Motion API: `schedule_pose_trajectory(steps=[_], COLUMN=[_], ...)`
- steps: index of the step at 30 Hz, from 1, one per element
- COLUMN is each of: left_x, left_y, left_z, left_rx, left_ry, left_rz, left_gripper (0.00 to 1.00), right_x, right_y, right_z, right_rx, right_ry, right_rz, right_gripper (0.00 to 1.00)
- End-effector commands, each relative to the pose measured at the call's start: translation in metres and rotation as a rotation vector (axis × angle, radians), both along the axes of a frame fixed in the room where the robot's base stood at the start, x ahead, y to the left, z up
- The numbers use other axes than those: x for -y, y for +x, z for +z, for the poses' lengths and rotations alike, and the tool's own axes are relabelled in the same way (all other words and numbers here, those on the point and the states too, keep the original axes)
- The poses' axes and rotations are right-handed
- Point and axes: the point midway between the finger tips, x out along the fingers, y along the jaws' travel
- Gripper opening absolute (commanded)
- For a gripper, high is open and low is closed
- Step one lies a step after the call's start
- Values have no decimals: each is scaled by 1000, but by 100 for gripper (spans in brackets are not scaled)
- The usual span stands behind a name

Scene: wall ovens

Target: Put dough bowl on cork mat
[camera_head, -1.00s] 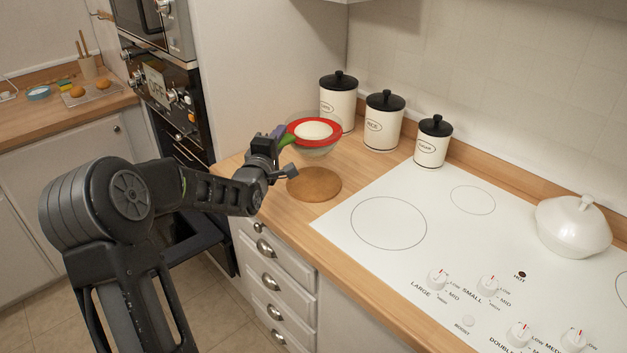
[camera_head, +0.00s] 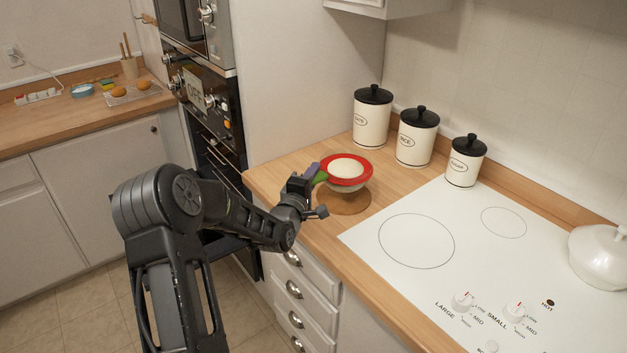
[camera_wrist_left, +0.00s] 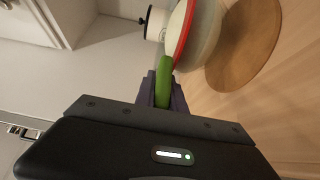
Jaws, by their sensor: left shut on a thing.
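The dough bowl (camera_head: 346,172) has a red rim, a clear body and pale dough inside. It is upright over the round cork mat (camera_head: 345,202) on the wooden counter. In the left wrist view the bowl (camera_wrist_left: 203,38) appears apart from the mat (camera_wrist_left: 250,40), or only just at its edge; I cannot tell if they touch. My left gripper (camera_head: 317,175) is shut on the bowl's green handle, which also shows in the left wrist view (camera_wrist_left: 164,82). The bowl hides the mat's far part. My right gripper is not in view.
Several cream canisters with black lids, one of them the middle canister (camera_head: 416,137), stand behind the bowl. The white cooktop (camera_head: 450,235) lies right of the mat. A white lidded pot (camera_head: 598,258) stands at the far right. The wall oven (camera_head: 205,110) is to the left.

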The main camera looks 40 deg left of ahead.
Motion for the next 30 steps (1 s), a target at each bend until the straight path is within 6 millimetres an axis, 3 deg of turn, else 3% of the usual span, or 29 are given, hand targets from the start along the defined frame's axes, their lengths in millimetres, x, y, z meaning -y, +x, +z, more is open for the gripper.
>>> schedule_pose_trajectory(steps=[6, 18, 19, 26, 30], left_x=[0, 0, 0, 0, 0], left_y=[1, 1, 0, 0, 0], left_z=[-19, -24, -26, -26, -26], left_rx=[8, 9, 1, 0, 0], left_ry=[0, 2, -1, -1, -1], left_rz=[0, 0, 0, 0, 0], left_gripper=[0, 0, 17, 36, 36], right_x=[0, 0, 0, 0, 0], right_y=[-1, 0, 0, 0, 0], right_z=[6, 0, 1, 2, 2], right_rx=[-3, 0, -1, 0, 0], right_ry=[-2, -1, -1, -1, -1], right_rz=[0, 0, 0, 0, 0], right_gripper=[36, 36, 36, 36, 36])
